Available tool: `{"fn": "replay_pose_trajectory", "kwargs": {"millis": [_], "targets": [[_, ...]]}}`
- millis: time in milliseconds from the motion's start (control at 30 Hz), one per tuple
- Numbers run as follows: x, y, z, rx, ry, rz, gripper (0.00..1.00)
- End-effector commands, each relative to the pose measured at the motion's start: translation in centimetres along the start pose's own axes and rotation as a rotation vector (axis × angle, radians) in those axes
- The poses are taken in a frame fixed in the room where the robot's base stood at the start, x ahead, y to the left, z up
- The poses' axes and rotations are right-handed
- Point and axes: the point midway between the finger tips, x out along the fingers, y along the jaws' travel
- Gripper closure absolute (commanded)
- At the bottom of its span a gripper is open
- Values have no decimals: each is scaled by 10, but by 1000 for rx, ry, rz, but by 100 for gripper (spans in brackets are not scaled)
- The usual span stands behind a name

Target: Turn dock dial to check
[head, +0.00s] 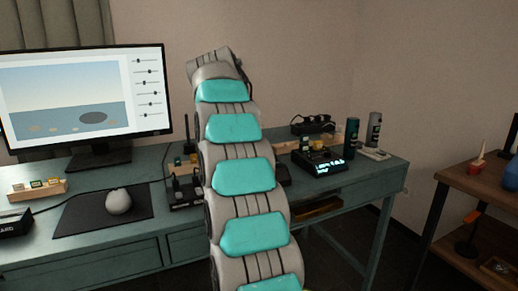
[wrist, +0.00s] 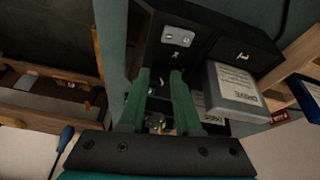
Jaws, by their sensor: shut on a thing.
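In the wrist view a black dock (wrist: 245,45) stands on the green desk, with a silver plate (wrist: 178,36) on its face. My gripper (wrist: 161,76) has its two green fingers against the dock's near side, just below the plate. The fingers are shut on a small part between their tips, which I take to be the dock dial; its shape, pointer and marks are too dark to read. A grey labelled block (wrist: 234,88) sits right of the fingers, close to the dock. In the head view my arm hides the gripper and the dial.
The head view shows a monitor (head: 85,95), a mouse (head: 118,201) on a dark mat and a black device with a lit display (head: 322,163). Bottles stand at the desk's right end. An open drawer (wrist: 50,98) lies left of my gripper. A wooden shelf (head: 490,178) stands far right.

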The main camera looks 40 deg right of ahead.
Motion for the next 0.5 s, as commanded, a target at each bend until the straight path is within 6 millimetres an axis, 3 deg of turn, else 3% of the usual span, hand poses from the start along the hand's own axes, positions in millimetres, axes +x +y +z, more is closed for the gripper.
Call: {"fn": "replay_pose_trajectory", "kwargs": {"millis": [500], "targets": [[0,-1,0,94,-5,38,100]]}}
